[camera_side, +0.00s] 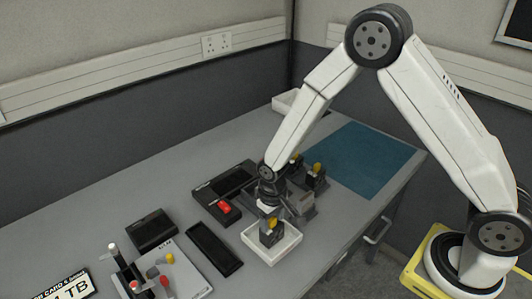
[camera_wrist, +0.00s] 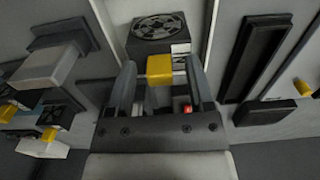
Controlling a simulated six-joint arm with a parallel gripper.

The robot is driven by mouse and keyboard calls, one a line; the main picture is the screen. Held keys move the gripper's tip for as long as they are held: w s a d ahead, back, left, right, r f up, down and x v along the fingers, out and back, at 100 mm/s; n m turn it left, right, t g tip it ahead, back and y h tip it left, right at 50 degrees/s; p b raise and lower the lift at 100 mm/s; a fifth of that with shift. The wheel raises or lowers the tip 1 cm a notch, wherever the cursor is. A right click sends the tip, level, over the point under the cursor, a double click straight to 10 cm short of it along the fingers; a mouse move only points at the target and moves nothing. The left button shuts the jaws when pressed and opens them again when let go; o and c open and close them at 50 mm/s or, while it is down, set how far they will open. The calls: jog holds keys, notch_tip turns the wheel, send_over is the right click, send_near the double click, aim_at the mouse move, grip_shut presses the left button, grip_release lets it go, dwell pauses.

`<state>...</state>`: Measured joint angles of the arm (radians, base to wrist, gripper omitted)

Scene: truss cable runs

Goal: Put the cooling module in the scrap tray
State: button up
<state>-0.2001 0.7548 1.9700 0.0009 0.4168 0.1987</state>
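The cooling module (camera_side: 270,237) is a dark block with a yellow grip on top. It stands in a shallow white tray (camera_side: 288,251) at the front of the bench. In the wrist view, the module (camera_wrist: 157,32) shows a round fan face, with the tray wall (camera_wrist: 212,28) beside it. My gripper (camera_side: 270,211) is directly above the module. In the wrist view, my gripper (camera_wrist: 160,72) has its fingers apart on both sides of the yellow grip, with a visible gap. Contact at the lower fingertips is hard to make out.
More modules with yellow grips (camera_side: 316,172) stand in a dark rack behind the tray. A black unit with a red part (camera_side: 223,208) and a long black tray (camera_side: 214,248) lie left. A blue mat (camera_side: 360,158) is clear. Another white tray (camera_side: 286,102) stands at the back.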

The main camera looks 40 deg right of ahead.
aim_at(277, 226)
jog(key=shift+r, duration=0.15)
notch_tip(277, 226, up, 12)
jog(key=shift+r, duration=0.2)
dwell(0.8)
dwell(0.5)
jog(key=s+d+r+t, duration=0.1)
jog(key=s+d+t, duration=0.1)
jog(key=s+d, duration=0.6)
jog(key=s, duration=0.3)
jog(key=shift+s+r+t, duration=0.2)
jog(key=shift+t, duration=0.1)
